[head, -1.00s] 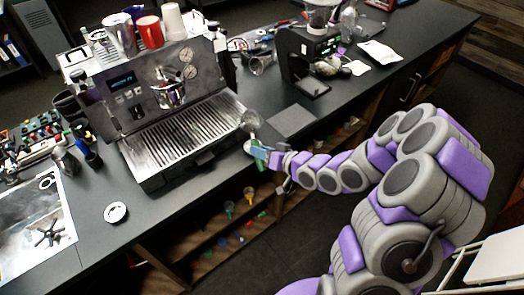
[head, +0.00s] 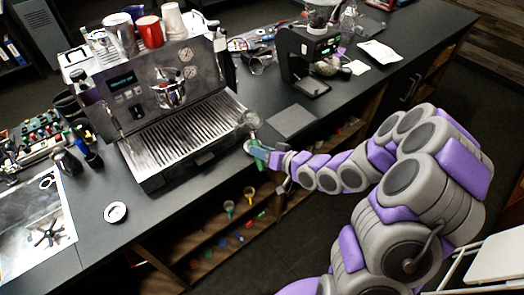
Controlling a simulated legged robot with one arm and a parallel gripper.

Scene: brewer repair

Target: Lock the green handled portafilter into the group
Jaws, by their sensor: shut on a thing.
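The espresso machine (head: 140,85) stands on the dark counter, with its group (head: 170,90) on the front panel above a slatted drip tray (head: 182,137). My gripper (head: 258,155) is at the counter's front edge, right of the drip tray. It is shut on the green handle of the portafilter (head: 250,119). The metal basket end points up and away, beside the tray's right corner and apart from the group. Whether the portafilter touches the counter I cannot tell. The fingers are small and partly hidden.
A grey mat (head: 291,121) lies right of the portafilter. A grinder (head: 306,60) stands behind it. Cups, including a red one (head: 150,31), stand on top of the machine. A white round lid (head: 116,212) lies at front left. Shelves with small coloured items are below the counter.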

